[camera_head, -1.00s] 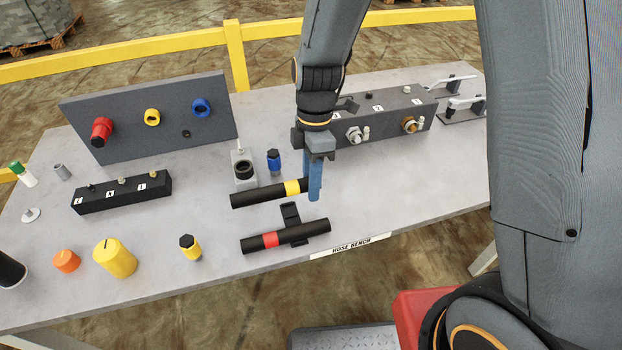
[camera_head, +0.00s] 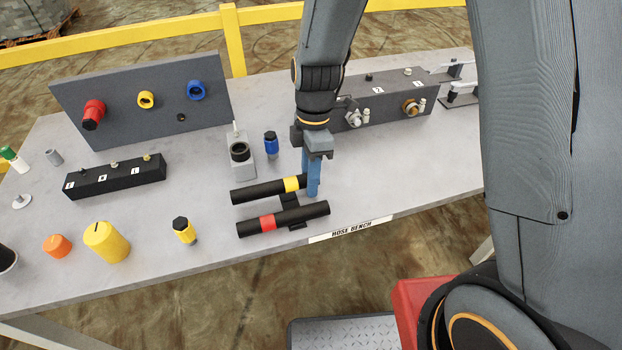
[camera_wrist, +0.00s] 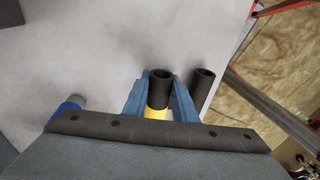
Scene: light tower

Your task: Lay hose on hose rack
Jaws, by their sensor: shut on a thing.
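A black hose with a yellow band (camera_head: 262,191) is held near its right end by my gripper (camera_head: 312,186), whose blue fingers are shut on it. In the wrist view the held hose (camera_wrist: 159,92) sits between the fingers, its open end showing. A black hose with a red band (camera_head: 300,214) lies across the black hose rack (camera_head: 290,201) at the bench's front. The held hose is just behind the red-banded one, roughly parallel, over or beside the rack's back part. I cannot tell whether it touches the rack. The red-banded hose (camera_wrist: 201,90) is right of my fingers in the wrist view.
A grey box with a round socket (camera_head: 239,160) and a blue-capped fitting (camera_head: 271,145) stand behind the held hose. A yellow-and-black fitting (camera_head: 184,231) stands to the left. The bench edge with a label (camera_head: 351,229) is close in front. Bare bench lies right of my gripper.

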